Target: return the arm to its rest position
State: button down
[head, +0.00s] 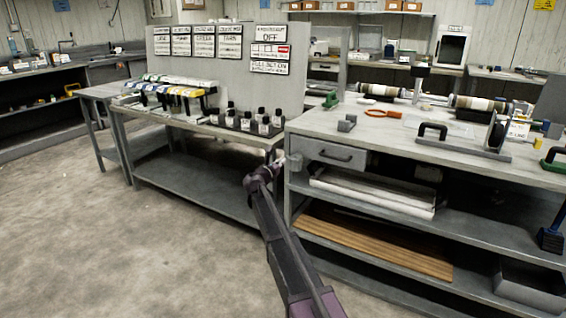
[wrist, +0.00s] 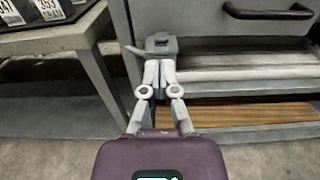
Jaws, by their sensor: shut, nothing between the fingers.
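My arm (head: 285,255) reaches up from the bottom of the head view, with its purple-grey links stretched forward. My gripper (head: 294,161) is at the near left corner of the right workbench, beside the drawer. In the wrist view my gripper (wrist: 160,64) has its two pale fingers brought together at the tips, with nothing seen held between them. A small grey piece (wrist: 160,42) shows right at the fingertips, in front of the bench corner; I cannot tell whether they touch.
The right workbench (head: 375,135) carries an orange-handled tool, clamps and core tubes. Its drawer (head: 330,153) is closed. The left bench (head: 190,122) holds several dark-capped bottles and trays. Open floor (head: 130,250) lies to the left of my arm.

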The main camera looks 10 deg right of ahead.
jog(key=s+d+f+m+g+y, duration=0.1)
jog(key=s+d+f+m+g, duration=0.3)
jog(key=s, duration=0.4)
jog(key=s+d+f+m+g+y, duration=0.1)
jog(key=s+d+f+m, duration=0.1)
jog(key=s+f+m, duration=0.35)
jog(key=s+d+f+m+g+y, duration=0.1)
jog(key=s+d+f+m+g, duration=0.15)
jog(key=s+m, duration=0.5)
jog(key=s+a+f+m+g+y, duration=0.2)
jog(key=s+m+y, duration=0.15)
jog(key=s, duration=0.55)
jog(key=s+a+f+m+g+y, duration=0.2)
jog(key=s+m, duration=0.2)
jog(key=s, duration=0.5)
jog(key=s+a+f+m+g+y, duration=0.2)
jog(key=s+a+m+g+y, duration=0.15)
jog(key=s, duration=0.55)
notch_tip(320, 180, up, 32)
jog(key=d+t+p, duration=0.1)
jog(key=p, duration=3.1)
jog(key=shift+h, duration=0.3)
jog(key=shift+w+d+f, duration=0.1)
jog(key=shift+f, duration=0.05)
